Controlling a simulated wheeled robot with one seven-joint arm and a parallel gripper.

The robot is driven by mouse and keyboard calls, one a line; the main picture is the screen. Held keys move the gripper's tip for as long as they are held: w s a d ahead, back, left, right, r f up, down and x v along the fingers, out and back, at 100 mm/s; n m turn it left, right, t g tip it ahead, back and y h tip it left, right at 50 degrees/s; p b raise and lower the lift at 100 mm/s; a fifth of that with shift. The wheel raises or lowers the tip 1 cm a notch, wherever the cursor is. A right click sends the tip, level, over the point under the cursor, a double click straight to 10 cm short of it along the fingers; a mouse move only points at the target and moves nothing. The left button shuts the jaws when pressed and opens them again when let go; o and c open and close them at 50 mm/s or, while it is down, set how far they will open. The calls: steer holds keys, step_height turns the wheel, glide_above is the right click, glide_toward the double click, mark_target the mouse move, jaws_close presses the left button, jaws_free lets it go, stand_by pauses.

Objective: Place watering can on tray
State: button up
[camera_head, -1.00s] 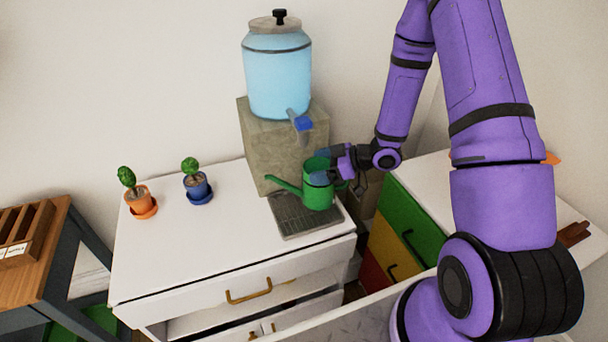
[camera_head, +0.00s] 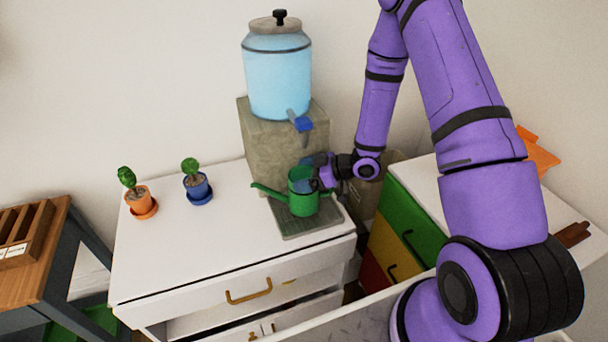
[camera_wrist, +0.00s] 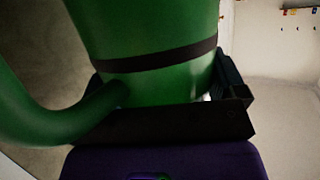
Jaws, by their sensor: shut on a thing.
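The green watering can (camera_head: 302,202) is upright over the grey drip tray (camera_head: 300,232), with its spout pointing left. I cannot tell whether its base touches the tray. My gripper (camera_head: 320,180) is at the can's right side, shut on it. In the wrist view the can's green body (camera_wrist: 150,45) with a dark band fills the middle, between my gripper's dark jaws (camera_wrist: 165,105). A green curved part of the can runs at the lower left there.
A blue dispenser (camera_head: 278,82) with a blue tap stands on a stone block (camera_head: 283,147) behind the can. Two potted plants (camera_head: 140,200) (camera_head: 197,186) stand to the left on the white cabinet (camera_head: 190,250). A colored drawer unit (camera_head: 412,215) is at the right.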

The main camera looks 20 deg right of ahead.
steer(key=o, duration=1.5)
steer(key=shift+f, duration=0.1)
steer(key=shift+c, duration=0.2)
